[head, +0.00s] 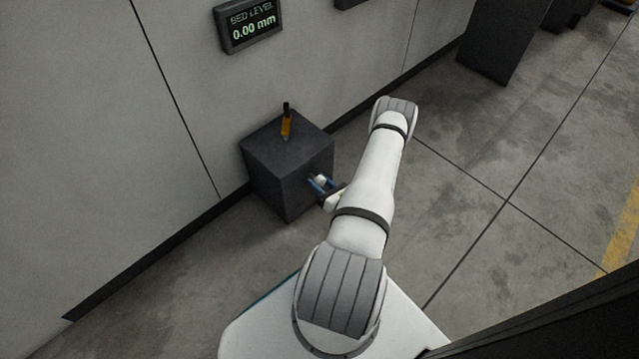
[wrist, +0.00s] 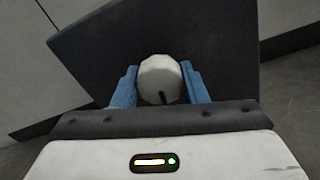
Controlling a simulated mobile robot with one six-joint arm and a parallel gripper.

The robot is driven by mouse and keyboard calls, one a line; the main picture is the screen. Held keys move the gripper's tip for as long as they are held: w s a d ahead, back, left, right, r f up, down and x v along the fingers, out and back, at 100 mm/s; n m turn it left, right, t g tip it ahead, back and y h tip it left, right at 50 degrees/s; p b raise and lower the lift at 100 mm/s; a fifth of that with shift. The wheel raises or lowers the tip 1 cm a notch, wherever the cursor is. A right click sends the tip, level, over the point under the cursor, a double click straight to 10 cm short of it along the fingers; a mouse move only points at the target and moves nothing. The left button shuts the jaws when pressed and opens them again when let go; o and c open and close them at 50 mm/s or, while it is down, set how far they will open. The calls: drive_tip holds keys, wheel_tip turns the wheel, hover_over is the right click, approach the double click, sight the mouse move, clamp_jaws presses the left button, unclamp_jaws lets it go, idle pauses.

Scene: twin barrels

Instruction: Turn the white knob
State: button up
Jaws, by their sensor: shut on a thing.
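The white knob (wrist: 160,76) is on a face of a dark box (wrist: 215,35). It is round, with a dark mark near its lower edge in the wrist view. My gripper (wrist: 160,84) has one blue finger on each side of the knob and is shut on it. In the head view my gripper (head: 321,184) is at the right-hand face of the dark box (head: 285,150), and the knob shows only as a small pale spot between the fingers.
An orange and black upright piece (head: 286,122) stands on the box top. A wall display (head: 249,24) reads "BED LEVEL 0.00 mm". The box stands by a grey wall (head: 180,90). Dark cabinets (head: 507,38) stand at the upper right. The concrete floor (head: 500,250) at right is clear.

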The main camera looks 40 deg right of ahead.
drive_tip(key=shift+m, duration=0.3)
drive_tip(key=o, duration=1)
drive_tip(key=shift+c, duration=0.2)
drive_tip(key=shift+s, duration=0.15)
